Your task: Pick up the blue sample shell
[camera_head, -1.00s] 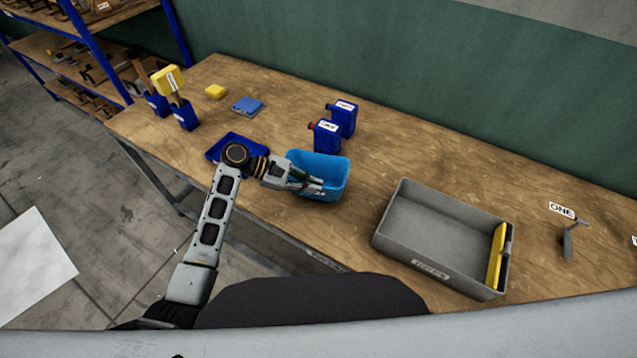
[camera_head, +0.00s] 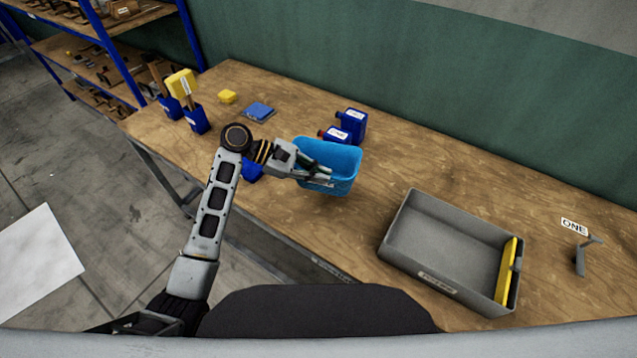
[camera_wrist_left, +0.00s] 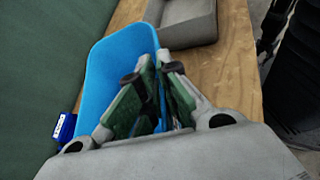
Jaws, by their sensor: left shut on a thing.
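The blue sample shell (camera_head: 345,184) is a light blue, open-topped tub near the middle of the bench in the head view. My left gripper (camera_head: 318,176) reaches it from the left and is shut on its near wall. The shell appears raised off the bench and partly covers the bottle behind it. In the left wrist view the shell (camera_wrist_left: 108,65) fills the space ahead of the fingers. The left gripper (camera_wrist_left: 157,85) shows there with its green pads close together. The fingers hide the exact contact with the wall. My right gripper is not in view.
A dark blue tray (camera_head: 253,171) is mostly hidden by my arm. A grey bin (camera_head: 402,258) with a yellow item stands to the right. Bare bench lies between shell and bin.

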